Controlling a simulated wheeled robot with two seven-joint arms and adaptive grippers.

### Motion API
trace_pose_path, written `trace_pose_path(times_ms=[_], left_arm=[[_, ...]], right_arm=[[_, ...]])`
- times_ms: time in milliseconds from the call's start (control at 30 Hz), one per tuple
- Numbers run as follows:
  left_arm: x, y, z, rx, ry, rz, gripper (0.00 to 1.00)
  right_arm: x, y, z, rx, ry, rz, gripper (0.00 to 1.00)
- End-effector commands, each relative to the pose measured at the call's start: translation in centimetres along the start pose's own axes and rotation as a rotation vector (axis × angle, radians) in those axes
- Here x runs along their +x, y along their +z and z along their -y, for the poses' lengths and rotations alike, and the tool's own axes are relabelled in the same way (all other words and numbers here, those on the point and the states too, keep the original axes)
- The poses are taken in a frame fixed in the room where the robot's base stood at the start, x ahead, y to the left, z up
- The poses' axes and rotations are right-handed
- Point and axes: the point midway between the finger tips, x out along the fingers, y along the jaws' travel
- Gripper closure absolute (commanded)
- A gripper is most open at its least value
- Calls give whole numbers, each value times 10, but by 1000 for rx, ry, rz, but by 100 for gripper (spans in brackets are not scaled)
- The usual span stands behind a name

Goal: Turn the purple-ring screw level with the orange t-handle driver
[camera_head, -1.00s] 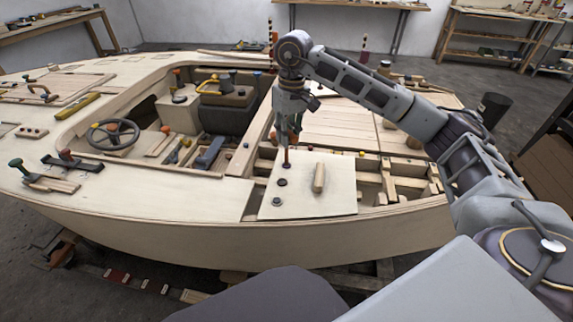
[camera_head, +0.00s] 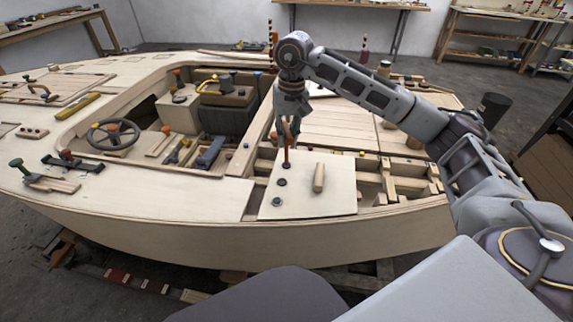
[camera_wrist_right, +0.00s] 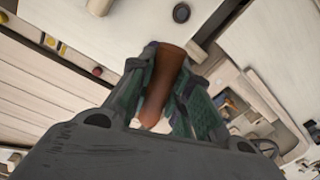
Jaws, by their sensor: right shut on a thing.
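My right gripper (camera_head: 287,130) points down over a pale square panel (camera_head: 335,198) on the boat's near deck. It is shut on the orange t-handle driver (camera_head: 286,156), whose orange-brown handle fills the jaws in the right wrist view (camera_wrist_right: 163,78). The driver stands about upright with its lower end at the panel's upper left. Its tip and any screw head under it are too small or hidden to tell. Two dark round screw heads, one nearer the driver (camera_head: 282,182) and one lower (camera_head: 277,202), sit on the panel. No ring colour is clear. My left gripper is out of view.
A light wooden peg (camera_head: 319,177) stands on the panel right of the driver. Open hull framing (camera_head: 390,180) lies to the right. The cockpit with a steering wheel (camera_head: 112,134) is to the left.

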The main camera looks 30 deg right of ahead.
Motion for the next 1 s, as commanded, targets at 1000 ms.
trace_pose_path(times_ms=[1000], left_arm=[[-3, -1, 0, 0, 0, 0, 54]], right_arm=[[-8, 0, 0, -116, 0, 9, 100]])
